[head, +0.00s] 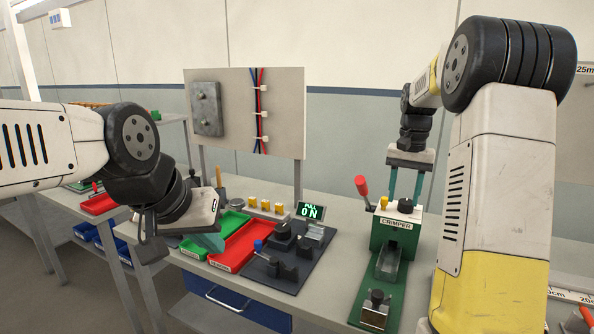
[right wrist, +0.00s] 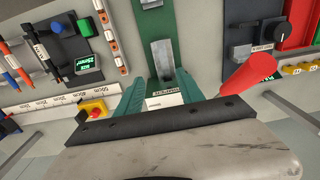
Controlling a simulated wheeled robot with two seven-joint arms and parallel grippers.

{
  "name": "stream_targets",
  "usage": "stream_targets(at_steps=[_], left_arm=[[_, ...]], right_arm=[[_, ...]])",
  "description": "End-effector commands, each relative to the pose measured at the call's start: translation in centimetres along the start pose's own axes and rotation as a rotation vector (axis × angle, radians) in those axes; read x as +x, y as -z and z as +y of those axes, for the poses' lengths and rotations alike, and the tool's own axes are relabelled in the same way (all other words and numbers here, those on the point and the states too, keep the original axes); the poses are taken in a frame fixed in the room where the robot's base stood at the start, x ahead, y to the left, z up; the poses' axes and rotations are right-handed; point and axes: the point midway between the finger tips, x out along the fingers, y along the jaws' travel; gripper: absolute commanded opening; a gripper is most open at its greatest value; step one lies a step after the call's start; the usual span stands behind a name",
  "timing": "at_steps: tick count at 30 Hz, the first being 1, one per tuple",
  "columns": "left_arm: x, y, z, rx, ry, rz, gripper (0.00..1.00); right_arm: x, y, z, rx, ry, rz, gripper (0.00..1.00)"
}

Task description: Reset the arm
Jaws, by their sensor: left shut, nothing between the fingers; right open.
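My right gripper (head: 404,196) hangs fingers-down just above and behind the crimper (head: 397,222), its teal fingers apart and nothing seen between them. In the right wrist view, the open fingers (right wrist: 160,92) appear on either side of the crimper's label (right wrist: 164,100); I cannot tell whether they touch it. The crimper's red lever (head: 362,187) stands up at its left, and also shows in the right wrist view (right wrist: 250,72). My left gripper (head: 208,241) is low over the left part of the bench, near the green tray. It is shut and empty, partly hidden by its own wrist.
A red tray (head: 238,249) and green tray (head: 233,222) lie left of a dark tester plate (head: 270,270) with a lit display (head: 310,211). An upright panel (head: 234,100) with cables stands behind. A ruler strip (right wrist: 58,98) and yellow-based red button (right wrist: 95,110) show nearby.

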Motion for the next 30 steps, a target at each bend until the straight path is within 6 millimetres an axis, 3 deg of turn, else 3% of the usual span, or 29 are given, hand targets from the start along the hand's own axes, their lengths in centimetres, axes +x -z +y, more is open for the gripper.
stream_targets(at_steps=[11,17,24,30], left_arm=[[0.0,0.0,0.0,0.0,0.0,0.001,0.0],[0.0,0.0,0.0,0.0,0.0,0.001,0.0],[0.0,0.0,0.0,0.0,0.0,0.001,0.0],[0.0,0.0,0.0,0.0,0.0,0.001,0.0]], right_arm=[[-2.9,-4.2,-0.7,-0.069,0.07,0.065,0.45],[-5.0,-8.6,-1.3,-0.139,0.13,0.131,0.45],[-6.8,-18.1,-1.9,-0.286,0.221,0.276,0.45],[-5.8,-25.4,-2.0,-0.404,0.268,0.402,0.45]])
